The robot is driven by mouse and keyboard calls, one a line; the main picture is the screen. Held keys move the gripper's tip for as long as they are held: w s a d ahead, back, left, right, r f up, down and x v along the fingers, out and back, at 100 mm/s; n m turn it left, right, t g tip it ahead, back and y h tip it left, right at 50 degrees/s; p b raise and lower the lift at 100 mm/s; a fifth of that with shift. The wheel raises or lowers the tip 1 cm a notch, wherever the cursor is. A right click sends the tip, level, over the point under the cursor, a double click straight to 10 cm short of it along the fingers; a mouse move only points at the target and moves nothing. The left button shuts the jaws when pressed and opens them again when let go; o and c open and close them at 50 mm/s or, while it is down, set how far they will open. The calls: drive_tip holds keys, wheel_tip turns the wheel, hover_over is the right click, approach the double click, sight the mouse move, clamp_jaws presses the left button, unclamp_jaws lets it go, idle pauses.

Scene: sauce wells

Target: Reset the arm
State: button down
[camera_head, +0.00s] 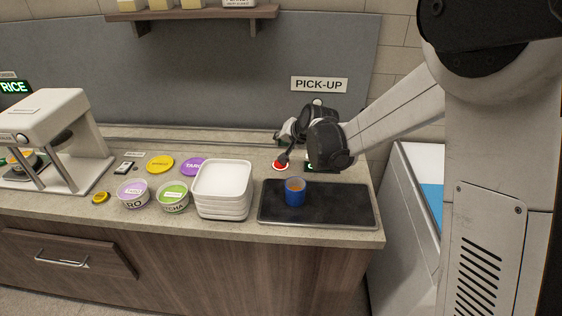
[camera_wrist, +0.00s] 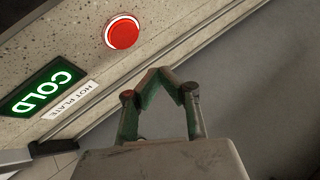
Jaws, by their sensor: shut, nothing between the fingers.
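My arm reaches in from the right over the counter's back right part. My gripper (camera_head: 284,158) is small in the head view and looks close to a red button (camera_head: 280,166) on the counter; whether they touch is unclear there. In the wrist view my gripper (camera_wrist: 160,72) is shut, with its fingertips together and nothing between them. The red button (camera_wrist: 122,33) shows whole in that view, up and left of the fingertips and apart from them in the picture. A lit green COLD sign (camera_wrist: 42,92) with a HOT PLATE label (camera_wrist: 72,101) is at the left.
A blue cup (camera_head: 295,196) with orange contents stands on a black tray (camera_head: 345,212) below my wrist. White stacked trays (camera_head: 222,207), a purple tub (camera_head: 133,198), a green tub (camera_head: 172,201) and a RICE machine (camera_head: 60,118) stand to the left. A wall shelf (camera_head: 205,14) hangs above.

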drive_tip(key=s+d+r+n+h, duration=0.1)
drive_tip(key=s+d+r, duration=0.5)
drive_tip(key=s, duration=0.3)
drive_tip(key=s+d+r+h, duration=0.1)
drive_tip(key=s+d+r, duration=0.5)
drive_tip(key=s, duration=0.3)
drive_tip(key=s+d+h, duration=0.1)
drive_tip(key=s+d, duration=0.2)
drive_tip(key=s, duration=0.3)
drive_tip(key=s+d+n+h, duration=0.1)
drive_tip(key=s+d, duration=0.2)
drive_tip(key=s, duration=0.4)
drive_tip(key=s+d+f, duration=0.1)
drive_tip(key=s+d, duration=0.2)
drive_tip(key=s, duration=0.4)
drive_tip(key=shift+s+d+n+g+h, duration=0.2)
drive_tip(key=shift+n+g+h, duration=0.1)
drive_tip(key=shift+g+h, duration=0.1)
